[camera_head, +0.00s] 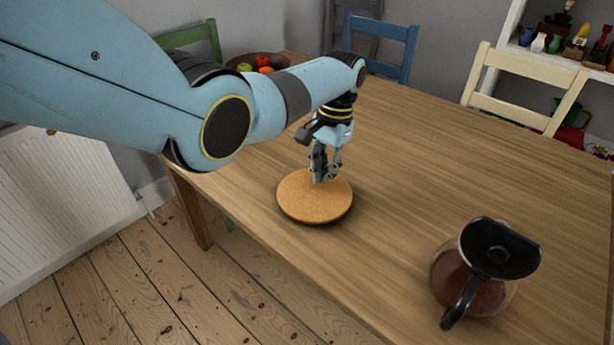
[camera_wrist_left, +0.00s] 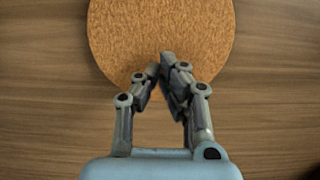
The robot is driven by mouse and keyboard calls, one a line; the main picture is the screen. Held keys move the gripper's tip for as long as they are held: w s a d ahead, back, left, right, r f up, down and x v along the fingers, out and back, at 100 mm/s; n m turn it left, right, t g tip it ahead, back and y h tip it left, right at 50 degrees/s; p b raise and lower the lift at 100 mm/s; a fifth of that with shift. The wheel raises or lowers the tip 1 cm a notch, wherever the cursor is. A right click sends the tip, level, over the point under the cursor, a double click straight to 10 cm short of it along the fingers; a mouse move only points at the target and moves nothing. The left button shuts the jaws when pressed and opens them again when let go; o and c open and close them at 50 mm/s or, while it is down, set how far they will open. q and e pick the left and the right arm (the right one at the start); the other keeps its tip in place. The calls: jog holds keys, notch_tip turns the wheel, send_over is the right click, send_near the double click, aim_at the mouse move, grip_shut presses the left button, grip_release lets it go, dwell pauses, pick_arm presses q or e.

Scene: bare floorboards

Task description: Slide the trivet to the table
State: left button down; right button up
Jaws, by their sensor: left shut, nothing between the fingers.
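The trivet (camera_head: 312,202) is a round cork-coloured disc lying flat on the wooden table (camera_head: 430,165), close to its front left edge. It also shows in the left wrist view (camera_wrist_left: 160,35), with wood grain around it. My left gripper (camera_head: 323,181) points down with its fingers shut and empty. Its fingertips are over the far part of the trivet in the head view, and over the trivet's lower part in the wrist view (camera_wrist_left: 163,72). I cannot tell whether the tips touch the cork. My right gripper is not in view.
A glass coffee pot (camera_head: 470,280) with a black lid and handle stands on the table at the lower right. A fruit bowl (camera_head: 262,62) stands at the far left end. Blue (camera_head: 385,45) and cream (camera_head: 525,85) chairs stand behind the table. The table's middle is clear.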

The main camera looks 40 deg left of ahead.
aim_at(306, 201)
pick_arm(q)
jog(key=s+p, duration=0.1)
jog(key=s, duration=0.1)
jog(key=s+p, duration=0.1)
jog(key=s, duration=0.2)
jog(key=shift+s+a+r, duration=0.1)
jog(key=shift+a, duration=0.1)
jog(key=shift+s+f, duration=0.35)
jog(key=shift+f, duration=0.6)
jog(key=shift+f, duration=0.1)
